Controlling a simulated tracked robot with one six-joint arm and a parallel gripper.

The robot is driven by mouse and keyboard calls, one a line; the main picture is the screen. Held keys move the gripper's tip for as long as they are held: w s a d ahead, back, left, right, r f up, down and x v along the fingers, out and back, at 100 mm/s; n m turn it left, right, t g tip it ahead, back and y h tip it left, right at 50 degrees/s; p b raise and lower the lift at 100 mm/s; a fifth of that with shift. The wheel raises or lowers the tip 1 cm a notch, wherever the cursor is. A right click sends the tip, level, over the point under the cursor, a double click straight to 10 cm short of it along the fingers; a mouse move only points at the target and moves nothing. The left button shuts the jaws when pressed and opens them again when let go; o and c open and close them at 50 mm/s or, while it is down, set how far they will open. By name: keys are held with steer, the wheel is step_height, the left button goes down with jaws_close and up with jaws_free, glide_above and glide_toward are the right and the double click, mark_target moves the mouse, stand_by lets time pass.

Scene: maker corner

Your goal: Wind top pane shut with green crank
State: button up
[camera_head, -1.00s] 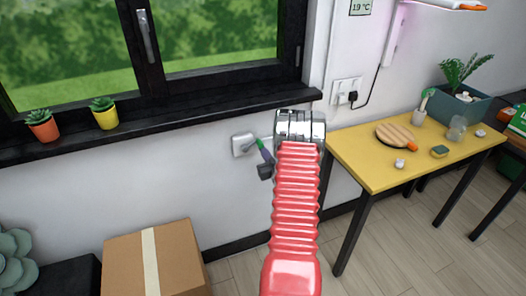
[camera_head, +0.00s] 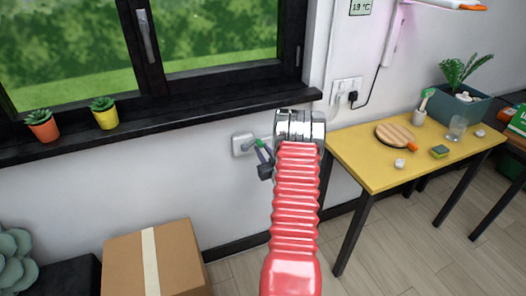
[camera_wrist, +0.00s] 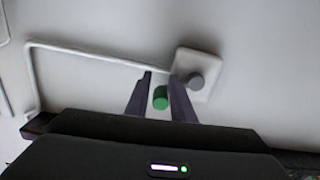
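The green crank's handle (camera_wrist: 160,99) is a short green cylinder between my gripper's two purple fingers in the wrist view, with a thin gap showing at the left finger. My gripper (camera_wrist: 160,82) is open around it. In the head view the green handle (camera_head: 261,143) is a small spot at the tips of my gripper (camera_head: 265,151). The crank's grey hub (camera_wrist: 195,79) sits on a white wall plate (camera_wrist: 213,67), also seen in the head view (camera_head: 239,145). Only the lower part of the dark-framed window (camera_head: 152,84) shows; the top pane is out of view.
A thin white conduit (camera_wrist: 90,53) runs along the wall from the plate. Potted plants (camera_head: 104,113) stand on the black sill (camera_head: 190,117) above. A cardboard box (camera_head: 180,258) stands below left. A yellow table (camera_head: 372,172) with small items is at the right.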

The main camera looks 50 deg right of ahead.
steer(key=o, duration=0.4)
steer(key=v, duration=1.4)
steer(key=shift+f, duration=0.1)
steer(key=shift+d, duration=0.1)
steer(key=shift+c, duration=0.6)
